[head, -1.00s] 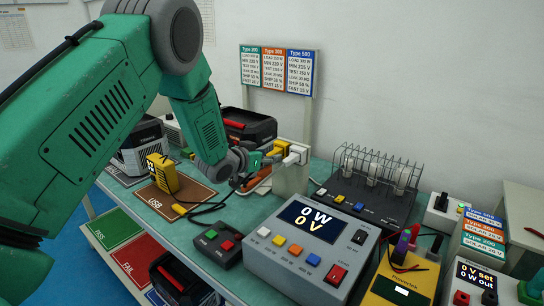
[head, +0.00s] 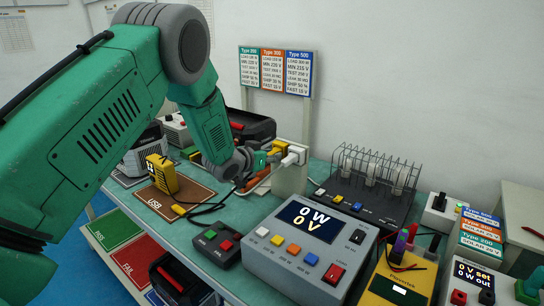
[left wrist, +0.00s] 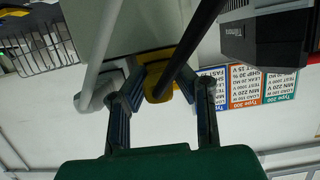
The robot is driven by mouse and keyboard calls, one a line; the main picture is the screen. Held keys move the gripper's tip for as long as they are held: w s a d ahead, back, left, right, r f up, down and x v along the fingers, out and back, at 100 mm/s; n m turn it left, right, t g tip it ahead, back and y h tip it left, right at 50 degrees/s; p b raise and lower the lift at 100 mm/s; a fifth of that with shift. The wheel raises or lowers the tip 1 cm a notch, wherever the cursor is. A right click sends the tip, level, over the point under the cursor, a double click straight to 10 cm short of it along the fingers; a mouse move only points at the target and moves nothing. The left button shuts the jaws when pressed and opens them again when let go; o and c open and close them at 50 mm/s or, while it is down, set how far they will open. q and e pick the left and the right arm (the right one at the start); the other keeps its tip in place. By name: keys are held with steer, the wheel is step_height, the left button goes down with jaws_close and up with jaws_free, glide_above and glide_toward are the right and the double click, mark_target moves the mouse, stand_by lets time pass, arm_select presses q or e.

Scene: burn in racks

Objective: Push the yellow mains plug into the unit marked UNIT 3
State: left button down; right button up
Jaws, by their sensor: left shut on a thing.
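The yellow mains plug (head: 280,148) is at the upper part of a pale grey socket post (head: 289,179), beside a white plug (head: 296,156). My left gripper (head: 270,157) is shut on the yellow plug. In the left wrist view the plug (left wrist: 159,84) sits between the two dark fingers, with a black cable crossing in front. The plug's pins are hidden, so I cannot tell how it sits against the post. Black units with red handles stand on the bench (head: 252,126) and on the lower shelf (head: 181,281). No UNIT 3 marking is readable. My right gripper is not in view.
A grey meter box (head: 312,249) reading 0 W and 0 V stands in front of the post. A wire rack (head: 375,176) is to its right. A yellow USB tester (head: 162,173) stands on a brown mat (head: 155,201), with black cable nearby. Type signs (head: 276,70) are behind.

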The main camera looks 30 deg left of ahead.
arm_select(q)
steer(key=shift+s+f, duration=0.1)
steer(key=shift+s+a+f, duration=0.1)
steer(key=shift+s, duration=0.15)
steer(key=shift+s+p, duration=0.35)
steer(key=shift+s, duration=0.1)
stand_by(1.0)
steer(key=shift+s, duration=0.15)
steer(key=shift+s+a+p, duration=0.15)
steer(key=shift+s+p, duration=0.4)
steer(key=shift+s, duration=0.75)
